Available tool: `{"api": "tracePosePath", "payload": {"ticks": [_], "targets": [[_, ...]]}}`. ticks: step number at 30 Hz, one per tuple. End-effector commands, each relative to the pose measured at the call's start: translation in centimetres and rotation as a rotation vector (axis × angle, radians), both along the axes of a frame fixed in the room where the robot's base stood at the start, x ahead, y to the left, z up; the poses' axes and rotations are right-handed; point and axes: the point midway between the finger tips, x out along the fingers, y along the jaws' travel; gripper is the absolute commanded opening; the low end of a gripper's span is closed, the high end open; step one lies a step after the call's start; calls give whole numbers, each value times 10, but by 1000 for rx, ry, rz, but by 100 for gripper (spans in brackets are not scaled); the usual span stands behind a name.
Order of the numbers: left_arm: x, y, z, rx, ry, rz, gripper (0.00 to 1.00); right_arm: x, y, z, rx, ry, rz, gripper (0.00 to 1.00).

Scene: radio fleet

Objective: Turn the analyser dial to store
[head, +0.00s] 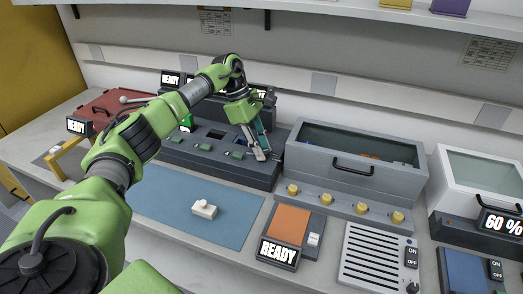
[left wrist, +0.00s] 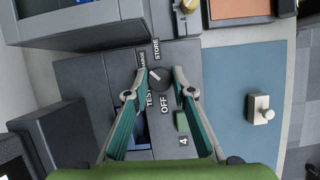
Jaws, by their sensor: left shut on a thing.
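The analyser (head: 225,168) is a long dark grey unit at the back of the bench, with several green tabs along its front. Its round black dial (left wrist: 158,81) shows in the left wrist view, with a white pointer mark and the labels STORE, TEST and OFF around it; another label is partly readable. The pointer slants toward the upper left of that view; I cannot tell its exact setting. My left gripper (head: 261,155) is at the analyser's right end. In the left wrist view its fingertips (left wrist: 159,74) are on either side of the dial, shut on it. In the head view the gripper hides the dial.
A blue mat (head: 180,205) with a small white knobbed block (head: 204,209) lies in front. A grey glass-topped box (head: 350,180) with yellow knobs stands close right of the gripper. An orange-topped READY unit (head: 290,222) and a slotted panel (head: 375,255) are nearer.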

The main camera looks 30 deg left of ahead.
Motion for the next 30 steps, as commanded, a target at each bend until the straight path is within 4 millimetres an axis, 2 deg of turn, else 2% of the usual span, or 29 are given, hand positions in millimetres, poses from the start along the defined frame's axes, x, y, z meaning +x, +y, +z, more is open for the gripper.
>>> {"api": "tracePosePath", "payload": {"ticks": [15,30], "targets": [[3,1,-1,3,1,-432,2,0,1,-18,1,0,0,40],[4,1,0,4,-2,-587,2,0,1,-23,1,0,0,40]]}}
